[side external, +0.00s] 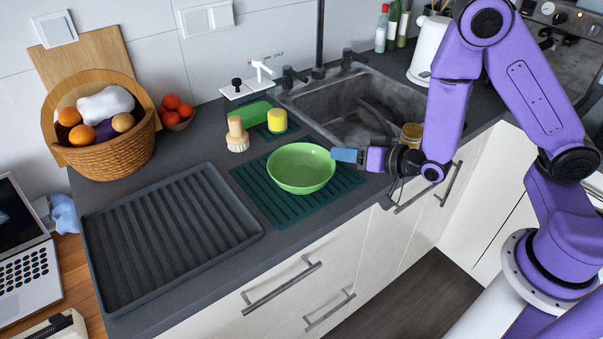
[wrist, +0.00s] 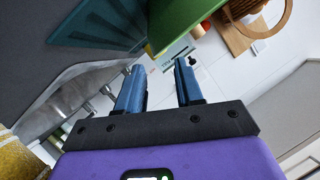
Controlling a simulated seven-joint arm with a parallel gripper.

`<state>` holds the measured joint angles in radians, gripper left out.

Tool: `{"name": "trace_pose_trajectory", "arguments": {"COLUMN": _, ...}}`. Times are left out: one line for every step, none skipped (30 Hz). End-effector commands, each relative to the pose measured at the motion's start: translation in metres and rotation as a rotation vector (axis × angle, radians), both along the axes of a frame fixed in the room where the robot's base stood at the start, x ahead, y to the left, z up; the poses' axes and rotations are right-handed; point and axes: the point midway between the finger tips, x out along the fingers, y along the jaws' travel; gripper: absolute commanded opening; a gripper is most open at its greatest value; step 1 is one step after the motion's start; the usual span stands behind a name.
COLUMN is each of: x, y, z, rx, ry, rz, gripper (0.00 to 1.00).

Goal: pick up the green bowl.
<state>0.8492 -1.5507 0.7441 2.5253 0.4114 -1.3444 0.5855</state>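The green bowl (side external: 300,168) sits upright on a dark green ribbed mat (side external: 262,197) on the counter. My gripper (side external: 336,155) is at the bowl's right rim in the side view, with its blue fingers pointing left towards it. In the wrist view the two blue fingers of my gripper (wrist: 160,64) stand apart with nothing held between them. The bowl (wrist: 190,20) shows there at the top, just beyond the fingertips. I cannot tell whether a finger touches the rim.
A dark ribbed tray (side external: 165,235) lies left of the bowl. A brush (side external: 237,136), yellow sponge (side external: 277,121) and green block (side external: 252,112) are behind it. The sink (side external: 345,105) is behind right, with a jar (side external: 411,135) at its edge. A fruit basket (side external: 110,150) stands back left.

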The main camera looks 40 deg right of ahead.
Motion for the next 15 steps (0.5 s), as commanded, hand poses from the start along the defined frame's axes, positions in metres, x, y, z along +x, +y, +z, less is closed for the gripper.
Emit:
{"name": "trace_pose_trajectory", "arguments": {"x": 0.004, "y": 0.001, "z": -0.002, "rx": 0.001, "ry": -0.001, "rz": -0.001, "gripper": 0.36}}
{"name": "trace_pose_trajectory", "arguments": {"x": 0.006, "y": 0.001, "z": -0.002, "rx": 0.002, "ry": -0.001, "rz": -0.002, "gripper": 0.36}}
{"name": "trace_pose_trajectory", "arguments": {"x": 0.009, "y": 0.002, "z": -0.003, "rx": 0.002, "ry": -0.001, "rz": -0.002, "gripper": 0.36}}
{"name": "trace_pose_trajectory", "arguments": {"x": 0.011, "y": 0.003, "z": -0.004, "rx": 0.003, "ry": -0.001, "rz": -0.003, "gripper": 0.36}}
{"name": "trace_pose_trajectory", "arguments": {"x": 0.013, "y": 0.003, "z": -0.005, "rx": 0.002, "ry": -0.002, "rz": -0.003, "gripper": 0.36}}
{"name": "trace_pose_trajectory", "arguments": {"x": 0.016, "y": 0.004, "z": -0.006, "rx": 0.002, "ry": -0.001, "rz": -0.002, "gripper": 0.36}}
{"name": "trace_pose_trajectory", "arguments": {"x": 0.018, "y": 0.005, "z": -0.006, "rx": 0.002, "ry": -0.001, "rz": -0.002, "gripper": 0.36}}
{"name": "trace_pose_trajectory", "arguments": {"x": 0.02, "y": 0.005, "z": -0.007, "rx": 0.001, "ry": -0.001, "rz": -0.002, "gripper": 0.36}}
{"name": "trace_pose_trajectory", "arguments": {"x": 0.024, "y": 0.006, "z": -0.009, "rx": 0.001, "ry": -0.001, "rz": -0.002, "gripper": 0.36}}
{"name": "trace_pose_trajectory", "arguments": {"x": 0.028, "y": 0.007, "z": -0.01, "rx": 0.001, "ry": -0.002, "rz": -0.003, "gripper": 0.36}}
{"name": "trace_pose_trajectory", "arguments": {"x": 0.032, "y": 0.008, "z": -0.012, "rx": 0.0, "ry": -0.001, "rz": -0.003, "gripper": 0.36}}
{"name": "trace_pose_trajectory", "arguments": {"x": 0.038, "y": 0.01, "z": -0.014, "rx": 0.002, "ry": -0.002, "rz": -0.003, "gripper": 0.36}}
{"name": "trace_pose_trajectory", "arguments": {"x": 0.042, "y": 0.011, "z": -0.015, "rx": 0.002, "ry": -0.002, "rz": -0.003, "gripper": 0.36}}
{"name": "trace_pose_trajectory", "arguments": {"x": 0.045, "y": 0.012, "z": -0.017, "rx": 0.001, "ry": -0.001, "rz": -0.002, "gripper": 0.36}}
{"name": "trace_pose_trajectory", "arguments": {"x": 0.05, "y": 0.014, "z": -0.018, "rx": 0.001, "ry": -0.001, "rz": -0.002, "gripper": 0.36}}
